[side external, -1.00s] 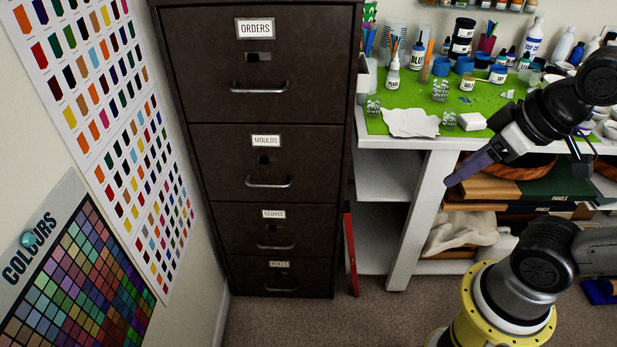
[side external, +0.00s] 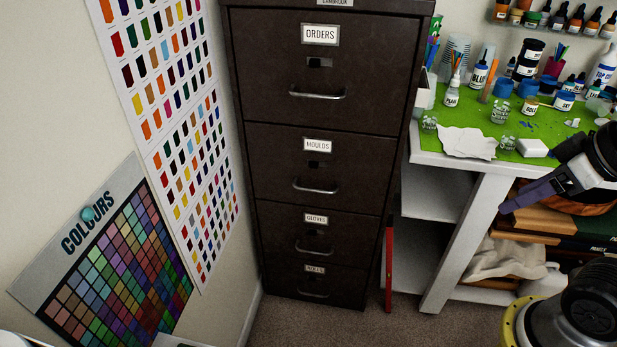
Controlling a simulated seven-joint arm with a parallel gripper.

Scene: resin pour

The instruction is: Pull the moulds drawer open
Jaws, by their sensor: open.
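The moulds drawer (side external: 316,171) is the second from the top in a dark brown filing cabinet. It is shut, its front flush with the others. Its label (side external: 317,145) reads MOULDS, and a silver bar handle (side external: 316,187) runs across its lower part. My gripper (side external: 503,208) is at the right, in front of the white bench, with its purple finger pointing left and down. It is open and empty, well apart from the cabinet. The second finger is hard to make out.
The orders drawer (side external: 320,70) is above, the gloves drawer (side external: 317,231) and a lowest drawer (side external: 315,283) below; all are shut. A red flat object (side external: 389,262) stands upright between cabinet and white bench (side external: 456,252). Bare carpet (side external: 400,325) lies in front. Charts hang on the left wall.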

